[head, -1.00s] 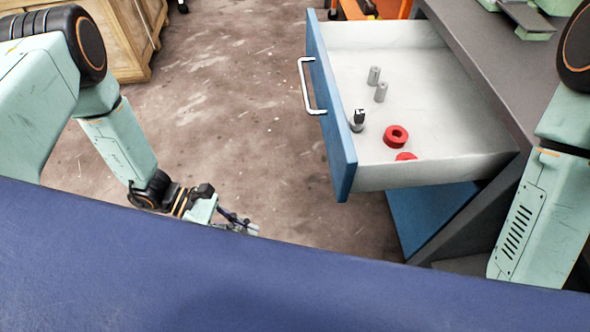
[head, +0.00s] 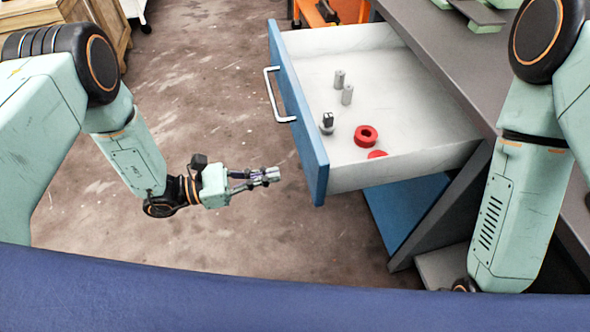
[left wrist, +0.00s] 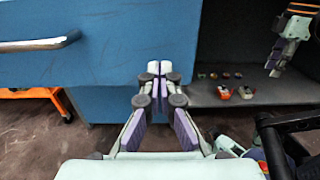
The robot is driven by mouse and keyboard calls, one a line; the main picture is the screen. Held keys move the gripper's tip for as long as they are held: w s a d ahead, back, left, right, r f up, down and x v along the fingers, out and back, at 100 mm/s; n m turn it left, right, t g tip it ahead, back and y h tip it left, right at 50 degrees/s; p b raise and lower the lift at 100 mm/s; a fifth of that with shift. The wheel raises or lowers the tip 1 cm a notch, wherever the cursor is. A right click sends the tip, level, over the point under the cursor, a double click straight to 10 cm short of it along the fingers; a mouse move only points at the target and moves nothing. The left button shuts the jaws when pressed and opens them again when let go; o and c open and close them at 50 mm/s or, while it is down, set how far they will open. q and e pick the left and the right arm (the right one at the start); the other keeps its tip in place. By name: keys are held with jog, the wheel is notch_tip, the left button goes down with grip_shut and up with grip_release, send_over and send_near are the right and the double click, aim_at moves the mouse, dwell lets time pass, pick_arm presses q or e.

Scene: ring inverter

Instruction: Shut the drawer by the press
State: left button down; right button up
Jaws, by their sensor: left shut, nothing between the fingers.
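The drawer (head: 420,158) stands pulled out from under the grey workbench, with a blue front (head: 299,120) and a silver bar handle (head: 272,97). In it lie two grey cylinders, a small dark-topped piece and two red rings. My left gripper (head: 277,174) is shut and empty, just left of the near end of the drawer front and pointing at it. In the left wrist view the closed fingertips (left wrist: 159,68) are in front of the blue drawer front (left wrist: 110,50); I cannot tell whether they touch. The handle (left wrist: 40,44) is to their left. The press is not clearly identifiable.
The grey workbench top (head: 440,50) is at the right, with green equipment (head: 478,14) on it. A wooden crate (head: 98,22) stands far left. An orange frame (head: 318,12) is behind the drawer. Small red and orange parts (left wrist: 224,92) lie on a shelf. The floor left of the drawer is clear.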

aim_at(309, 168)
pick_arm(q)
jog(key=x, duration=0.5)
jog(key=shift+d, duration=0.1)
jog(key=shift+w+d+b, duration=0.2)
jog(key=shift+d+b, duration=0.1)
jog(key=shift+d, duration=0.1)
jog(key=shift+s, duration=0.1)
jog(key=shift+d, duration=0.1)
